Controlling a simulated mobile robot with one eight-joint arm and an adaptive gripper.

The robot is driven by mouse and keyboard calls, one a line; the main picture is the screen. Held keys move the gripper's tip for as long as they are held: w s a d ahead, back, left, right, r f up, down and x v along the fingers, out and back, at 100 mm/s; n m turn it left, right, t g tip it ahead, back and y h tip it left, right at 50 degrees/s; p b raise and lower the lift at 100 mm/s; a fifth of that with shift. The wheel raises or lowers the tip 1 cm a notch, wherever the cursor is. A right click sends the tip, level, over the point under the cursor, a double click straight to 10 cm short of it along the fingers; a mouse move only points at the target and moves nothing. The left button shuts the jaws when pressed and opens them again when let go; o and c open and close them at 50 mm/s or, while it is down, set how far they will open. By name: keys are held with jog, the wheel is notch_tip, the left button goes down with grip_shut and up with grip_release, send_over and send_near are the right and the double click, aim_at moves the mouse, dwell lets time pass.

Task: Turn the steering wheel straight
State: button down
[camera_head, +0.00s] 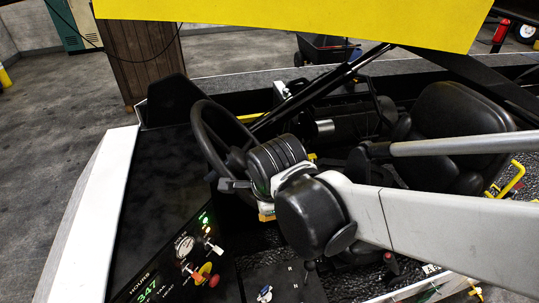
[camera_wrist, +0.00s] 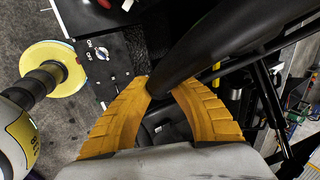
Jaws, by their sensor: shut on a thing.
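The steering wheel (camera_head: 203,128) is a black ring standing tilted in the open cab, left of the middle in the head view. My gripper (camera_wrist: 158,88) has two ribbed yellow fingers. In the wrist view they close on either side of the thick black rim of the steering wheel (camera_wrist: 205,42). In the head view my arm reaches in from the right, and its end covers the right and lower part of the wheel. My fingers are mostly hidden there. The wheel's exact angle is hard to tell.
An instrument panel (camera_head: 178,262) with a gauge, knobs and a lit display lies below left of the wheel. A black seat (camera_head: 458,118) is behind my arm at right. A yellow panel (camera_head: 300,14) spans overhead. Dark bars (camera_head: 315,92) stand close behind the wheel.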

dwell(0.4)
jog(key=c, duration=1.2)
grip_release()
jog(key=shift+a, duration=0.2)
jog(key=shift+d+r, duration=0.1)
jog(key=v, duration=1.2)
jog(key=s+d+f+n+t+b, duration=0.1)
jog(key=d+f+n+b, duration=0.4)
jog(key=f, duration=0.4)
jog(key=s+d+f+n+h+b, duration=0.1)
jog(key=d+f+n+b, duration=0.3)
jog(key=d+f+b, duration=0.4)
jog(key=s+d+f+n+t+b, duration=0.1)
jog(key=d+f+n+b, duration=0.4)
jog(key=d+f+b, duration=0.2)
notch_tip(320, 180, down, 4)
jog(key=shift+d+f+n+t+b, duration=0.1)
jog(key=shift+n+t+b, duration=0.2)
jog(key=shift+b, duration=0.9)
